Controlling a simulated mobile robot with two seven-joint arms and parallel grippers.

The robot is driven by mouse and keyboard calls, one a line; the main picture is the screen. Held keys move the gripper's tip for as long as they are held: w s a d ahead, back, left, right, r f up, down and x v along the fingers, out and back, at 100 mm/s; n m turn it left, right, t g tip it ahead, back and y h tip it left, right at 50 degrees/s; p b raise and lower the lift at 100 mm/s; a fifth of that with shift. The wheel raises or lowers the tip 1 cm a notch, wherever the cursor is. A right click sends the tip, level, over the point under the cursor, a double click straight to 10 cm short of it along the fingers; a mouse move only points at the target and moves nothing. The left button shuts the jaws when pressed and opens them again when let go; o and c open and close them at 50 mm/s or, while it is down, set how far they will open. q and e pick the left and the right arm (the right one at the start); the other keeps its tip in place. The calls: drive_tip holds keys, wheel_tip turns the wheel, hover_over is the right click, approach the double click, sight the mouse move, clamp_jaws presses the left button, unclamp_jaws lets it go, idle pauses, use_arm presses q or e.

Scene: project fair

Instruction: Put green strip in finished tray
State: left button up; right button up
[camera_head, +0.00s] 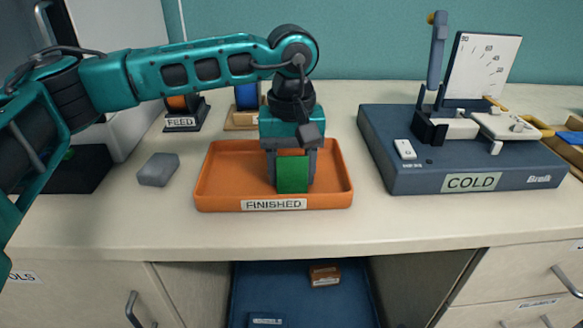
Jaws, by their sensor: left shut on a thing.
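The green strip (292,175) is a small green block held upright between the fingers of my left gripper (291,170). The gripper points down and is shut on it. Both are over the orange finished tray (220,203), which carries a "FINISHED" label on its front wall. The strip's lower end is at or just above the tray floor; I cannot tell whether it touches. No other item shows in the tray. My right gripper is not in view.
A grey block (158,169) lies left of the tray. A "FEED" holder (183,118) stands behind the tray.

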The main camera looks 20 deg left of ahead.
use_arm(q)
drive_tip(key=shift+f, duration=0.1)
drive_tip(key=o, duration=1)
drive_tip(key=shift+r, duration=0.4)
wheel_tip(320, 180, up, 12)
drive_tip(key=shift+f+p, duration=0.25)
drive_tip(key=shift+p, duration=0.7)
drive_tip(key=shift+s, duration=0.1)
